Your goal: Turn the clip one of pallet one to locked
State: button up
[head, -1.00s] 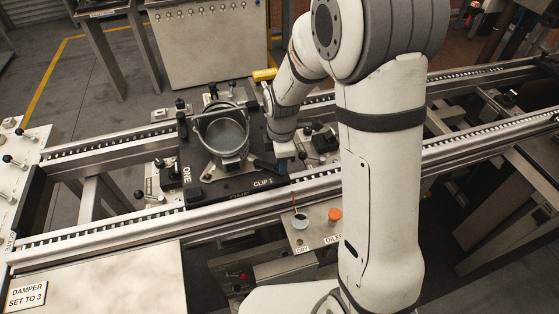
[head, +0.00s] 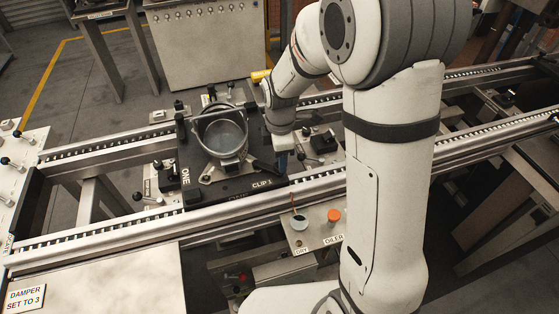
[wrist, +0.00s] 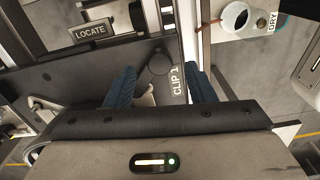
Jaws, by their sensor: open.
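Pallet one (head: 222,193) is a black plate marked ONE on the rail conveyor, carrying a grey metal pot-shaped housing (head: 222,138). Clip one (head: 264,167) is a dark lever by the CLIP 1 label at the plate's near right corner. In the wrist view, its round black knob (wrist: 160,62) shows between my fingers, beside the label. My gripper (wrist: 159,72) is open, with one blue finger on each side of the knob. I cannot tell whether either finger touches it. In the head view, my gripper (head: 284,160) is over the clip's right end, partly hiding it.
A LOCATE plate (wrist: 90,31) lies at the upper left of the wrist view. An orange-topped item (head: 334,215) stands by the OILER label. Several black-knobbed levers surround the pallet.

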notch_tip(320, 180, up, 5)
dwell(0.3)
dwell(0.4)
